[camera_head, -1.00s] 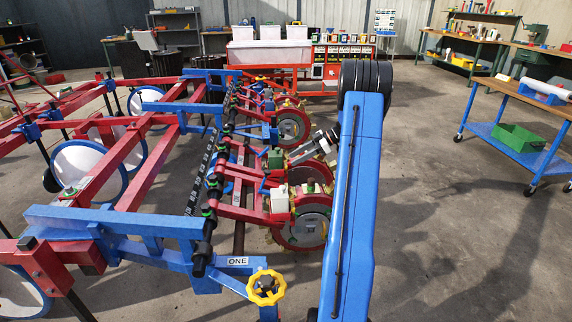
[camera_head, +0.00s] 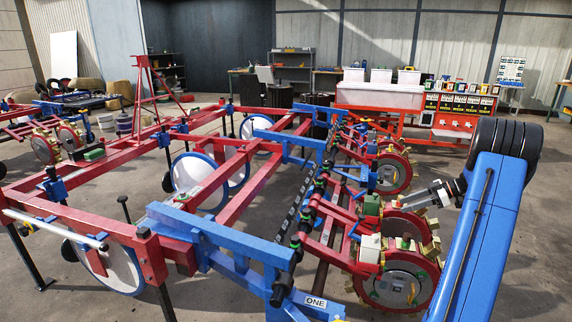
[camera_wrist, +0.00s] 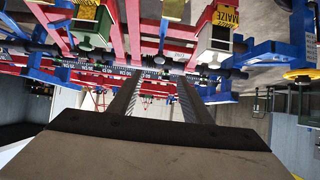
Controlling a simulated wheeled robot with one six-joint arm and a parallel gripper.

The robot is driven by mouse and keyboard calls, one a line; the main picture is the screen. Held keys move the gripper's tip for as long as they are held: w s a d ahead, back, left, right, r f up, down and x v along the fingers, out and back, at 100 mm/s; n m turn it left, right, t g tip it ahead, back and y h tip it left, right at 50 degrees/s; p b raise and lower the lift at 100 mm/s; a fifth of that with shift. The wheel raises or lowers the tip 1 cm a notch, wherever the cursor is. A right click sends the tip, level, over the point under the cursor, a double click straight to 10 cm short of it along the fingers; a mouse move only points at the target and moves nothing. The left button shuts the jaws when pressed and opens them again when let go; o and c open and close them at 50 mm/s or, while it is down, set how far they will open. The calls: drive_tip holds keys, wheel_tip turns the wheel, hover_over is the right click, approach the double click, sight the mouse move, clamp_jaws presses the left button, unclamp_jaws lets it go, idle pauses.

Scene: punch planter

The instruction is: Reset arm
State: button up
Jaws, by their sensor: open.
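My blue arm rises at the right of the head view, with a black ringed joint at its top. My gripper (camera_head: 420,199) points left from that joint beside the row units of the planter (camera_head: 232,181); its fingers are hard to make out there. In the wrist view my gripper (camera_wrist: 158,85) shows two dark fingers standing apart with nothing between them. I cannot tell whether the fingers touch any part.
The red and blue planter frame fills the middle and left, with a "ONE" label (camera_head: 316,302) near the front. A red seed shelf (camera_head: 455,106) stands behind. A green bench (camera_head: 561,98) is at the far right edge. Bare floor (camera_head: 540,220) lies right of my arm.

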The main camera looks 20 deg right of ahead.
drive_tip(key=s+a+r+m+g+h, duration=0.15)
drive_tip(key=s+a+r, duration=0.25)
drive_tip(key=a, duration=0.7)
drive_tip(key=s+a+r+m+g+h, duration=0.1)
drive_tip(key=s+a+r+m, duration=0.3)
drive_tip(key=a, duration=0.6)
drive_tip(key=s+a+r+n+g+h, duration=0.1)
drive_tip(key=s+a+r+g+h, duration=0.3)
drive_tip(key=a, duration=0.7)
drive_tip(key=s+a+m+t+h, duration=0.1)
drive_tip(key=s+a, duration=0.3)
drive_tip(key=s, duration=0.4)
drive_tip(key=s+a+f+m+t+h, duration=0.1)
drive_tip(key=s+a+m+t, duration=0.1)
drive_tip(key=s+a, duration=0.3)
drive_tip(key=s+a+m+t+h, duration=0.1)
drive_tip(key=s+a+m+t, duration=0.1)
drive_tip(key=s, duration=0.9)
drive_tip(key=shift+s+a+f+m, duration=0.2)
drive_tip(key=shift+a+m, duration=0.65)
drive_tip(key=shift+a, duration=0.5)
drive_tip(key=shift+c, duration=0.2)
